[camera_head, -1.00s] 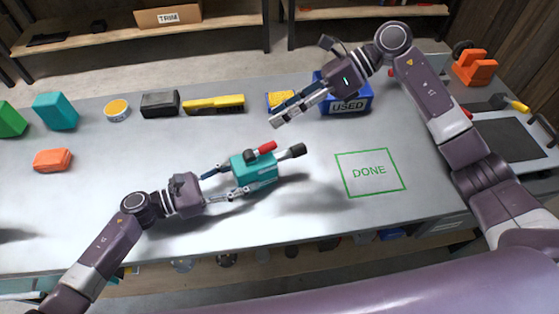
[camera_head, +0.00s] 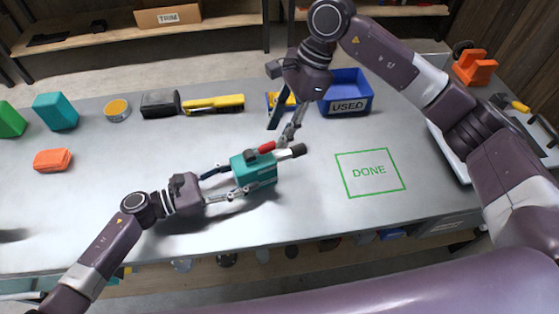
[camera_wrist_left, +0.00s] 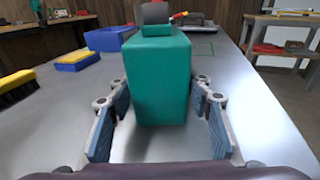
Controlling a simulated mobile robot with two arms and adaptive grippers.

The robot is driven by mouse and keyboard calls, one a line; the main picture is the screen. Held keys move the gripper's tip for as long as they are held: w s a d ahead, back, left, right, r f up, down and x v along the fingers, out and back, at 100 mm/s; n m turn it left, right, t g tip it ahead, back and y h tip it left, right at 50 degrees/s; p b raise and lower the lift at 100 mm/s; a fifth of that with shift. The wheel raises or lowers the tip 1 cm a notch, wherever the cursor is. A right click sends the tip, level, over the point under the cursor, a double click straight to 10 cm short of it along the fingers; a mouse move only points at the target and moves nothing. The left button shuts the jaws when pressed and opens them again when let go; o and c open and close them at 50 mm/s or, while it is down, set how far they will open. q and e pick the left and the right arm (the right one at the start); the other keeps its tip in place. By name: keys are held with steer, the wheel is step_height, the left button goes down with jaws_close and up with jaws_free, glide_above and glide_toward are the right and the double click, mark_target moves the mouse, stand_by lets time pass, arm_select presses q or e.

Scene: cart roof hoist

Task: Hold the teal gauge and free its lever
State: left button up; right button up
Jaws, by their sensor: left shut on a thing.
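The teal gauge (camera_head: 259,176) is a teal block with a dark knob on top, a red lever (camera_head: 266,147) and a black-tipped stub on its right side. My left gripper (camera_head: 245,178) is shut on the gauge, one finger along each side. In the left wrist view the gauge's teal face (camera_wrist_left: 158,85) stands upright between the fingers. The head view shows a shadow beside it. My right gripper (camera_head: 281,137) points down with its fingers apart, just above the red lever. Whether a fingertip touches the lever I cannot tell.
The green DONE outline (camera_head: 369,172) is empty, right of the gauge. A blue USED bin (camera_head: 349,105) stands behind. A yellow-black brush (camera_head: 213,104), a round yellow tin (camera_head: 117,110), teal and orange blocks lie left. A grey tray with tools is at far right.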

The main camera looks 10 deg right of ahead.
mark_target(273, 143)
steer(key=shift+x, duration=1.95)
steer(key=shift+c, duration=0.7)
steer(key=c, duration=0.6)
steer(key=shift+r, duration=0.1)
